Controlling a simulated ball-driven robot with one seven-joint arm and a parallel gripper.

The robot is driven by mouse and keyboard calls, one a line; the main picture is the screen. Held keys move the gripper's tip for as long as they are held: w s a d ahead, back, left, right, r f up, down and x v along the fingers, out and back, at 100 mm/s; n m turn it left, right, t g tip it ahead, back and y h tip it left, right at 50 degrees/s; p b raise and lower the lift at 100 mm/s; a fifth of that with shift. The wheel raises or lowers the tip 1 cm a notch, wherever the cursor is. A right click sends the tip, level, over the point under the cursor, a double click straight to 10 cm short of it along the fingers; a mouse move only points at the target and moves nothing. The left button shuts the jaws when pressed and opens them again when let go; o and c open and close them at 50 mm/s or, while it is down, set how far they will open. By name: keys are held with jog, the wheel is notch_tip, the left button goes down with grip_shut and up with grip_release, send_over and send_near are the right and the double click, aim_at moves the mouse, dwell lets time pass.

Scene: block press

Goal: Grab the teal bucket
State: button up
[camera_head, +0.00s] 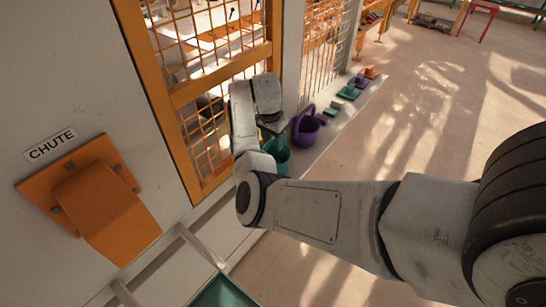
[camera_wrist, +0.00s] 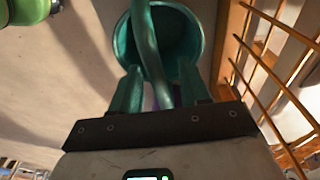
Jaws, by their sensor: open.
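The teal bucket (camera_head: 279,155) stands on the pale ledge beside the orange mesh fence, partly hidden behind my arm in the head view. In the wrist view the teal bucket (camera_wrist: 190,35) fills the upper middle, its opening facing the camera. Its curved handle runs down between the two fingers of my gripper (camera_wrist: 160,78). My gripper is open, with the fingers apart on either side of the handle. Whether a finger touches the handle I cannot tell. In the head view my gripper's fingers are mostly hidden near the bucket.
A purple bucket (camera_head: 306,127) stands just right of the teal one, with several small green, purple and orange things farther along the ledge. The mesh fence (camera_wrist: 275,70) is close on the right in the wrist view. An orange chute (camera_head: 105,205) is at left. The floor at right is mostly clear.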

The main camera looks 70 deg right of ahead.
grip_shut()
dwell(0.4)
